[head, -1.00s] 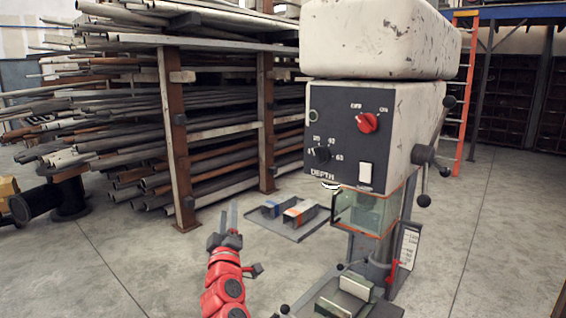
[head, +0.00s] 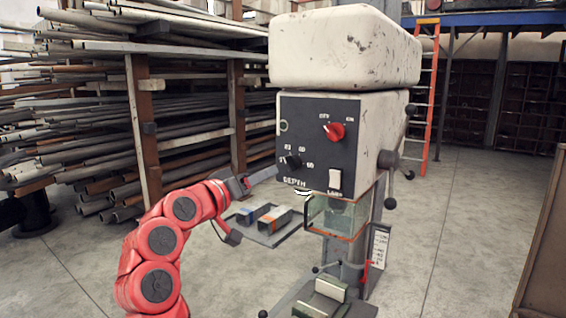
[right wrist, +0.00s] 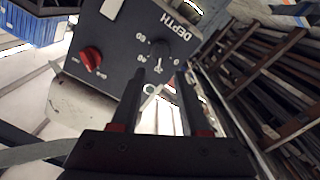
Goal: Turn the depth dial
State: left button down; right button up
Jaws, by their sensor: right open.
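The depth dial (head: 295,160) is a small black knob on the dark front panel of the drill press, with numbers around it and the word DEPTH below. In the right wrist view the dial (right wrist: 159,49) appears just beyond my fingertips, roughly in line with the gap between them. My right gripper (head: 270,175) is in front of the panel, a little below and left of the dial. In the wrist view its two fingers (right wrist: 158,76) are apart with nothing between them. The gripper looks clear of the dial. My left gripper is not in view.
A red switch knob (head: 335,131) and a white lamp switch (head: 335,180) share the panel. A clear guard (head: 338,215) hangs below the head. Feed handles (head: 388,160) stick out at the right side. A pipe rack (head: 140,130) stands behind at left.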

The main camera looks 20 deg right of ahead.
aim_at(287, 166)
jog(key=p+x, duration=0.1)
jog(key=x, duration=0.8)
jog(key=shift+p, duration=0.4)
jog(key=shift+c, duration=0.2)
grip_shut()
